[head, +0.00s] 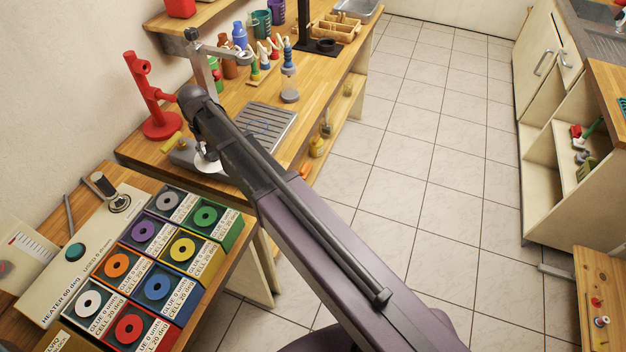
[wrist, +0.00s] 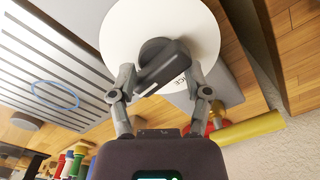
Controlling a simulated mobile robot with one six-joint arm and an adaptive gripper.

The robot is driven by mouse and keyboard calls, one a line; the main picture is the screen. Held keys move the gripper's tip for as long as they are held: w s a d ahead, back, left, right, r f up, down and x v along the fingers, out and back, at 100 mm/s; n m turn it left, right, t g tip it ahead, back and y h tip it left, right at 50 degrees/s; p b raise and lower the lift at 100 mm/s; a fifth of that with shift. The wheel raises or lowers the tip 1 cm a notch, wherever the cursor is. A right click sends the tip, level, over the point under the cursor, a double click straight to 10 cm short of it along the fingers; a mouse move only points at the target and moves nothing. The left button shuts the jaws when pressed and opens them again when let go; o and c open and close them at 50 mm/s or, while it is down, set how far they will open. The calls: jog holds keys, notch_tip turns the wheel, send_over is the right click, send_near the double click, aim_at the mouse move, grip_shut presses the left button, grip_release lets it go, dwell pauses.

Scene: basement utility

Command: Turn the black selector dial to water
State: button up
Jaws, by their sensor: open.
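The black selector dial (wrist: 162,62) has a round hub and a raised bar. It sits on a white round plate (wrist: 204,38) in the wrist view. Letters ending in "CE" show on the plate beside the bar; the rest of that label is hidden, and no "water" label is readable. My gripper (wrist: 160,82) is open, with one finger on each side of the dial's bar. I cannot tell whether the fingers touch it. In the head view my arm covers the dial and gripper; part of the white plate (head: 204,165) shows below the arm.
A ribbed grey drip tray (head: 258,131) lies beside the plate. A red stand (head: 154,110) and a yellow cylinder (head: 171,142) are close by on the wooden bench. Labelled coloured boxes (head: 181,248) fill the nearer table. The tiled floor (head: 430,150) is open at right.

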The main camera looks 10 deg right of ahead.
jog(key=n, duration=0.3)
jog(key=shift+n, duration=0.4)
jog(key=n, duration=0.3)
jog(key=shift+n, duration=0.4)
notch_tip(320, 180, up, 14)
jog(key=p, duration=1.4)
jog(key=s+d+f+m+b, duration=0.1)
jog(key=s+d+f+b, duration=0.1)
jog(key=d, duration=0.3)
jog(key=s+d+f+m+b, duration=0.2)
jog(key=d+f+b, duration=0.2)
jog(key=d, duration=0.1)
jog(key=s+d+f+m+b, duration=0.1)
jog(key=d+f+b, duration=0.2)
jog(key=d, duration=0.2)
jog(key=shift+s+d+f+m+b, duration=0.1)
jog(key=shift+s+f+m+b, duration=0.2)
jog(key=shift+s+f+b, duration=0.1)
jog(key=s+d+f+m+b, duration=0.5)
jog(key=s+d+f+b, duration=0.4)
jog(key=d, duration=0.3)
jog(key=shift+d+f, duration=0.15)
jog(key=shift+d, duration=0.1)
jog(key=shift+o, duration=0.2)
